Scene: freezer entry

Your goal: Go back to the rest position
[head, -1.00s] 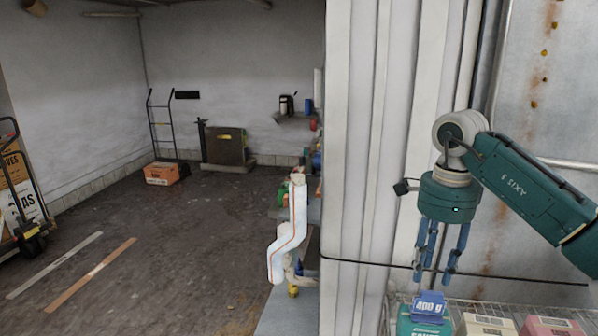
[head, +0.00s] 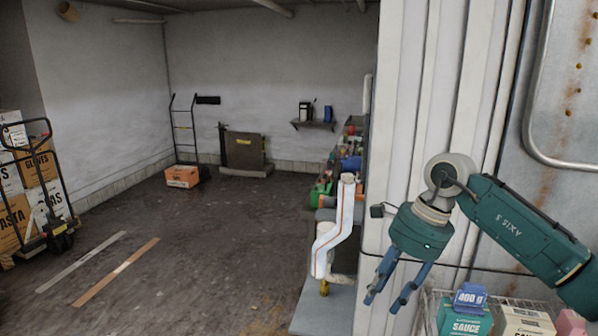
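My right gripper (head: 384,304), with a teal body and blue fingers, hangs tilted down to the left in front of the pale door-frame wall. Its fingers are apart with nothing between them. It is left of and slightly above the blue and teal sauce box (head: 464,318) and apart from it. My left gripper is not in view.
A wire basket (head: 428,310) at the lower right holds the sauce box and other boxes. A dark cable runs across the wall behind my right arm. A white bent pipe (head: 332,240) stands left of the gripper. A hand truck (head: 45,190) with cartons is far left. The middle floor (head: 215,240) is clear.

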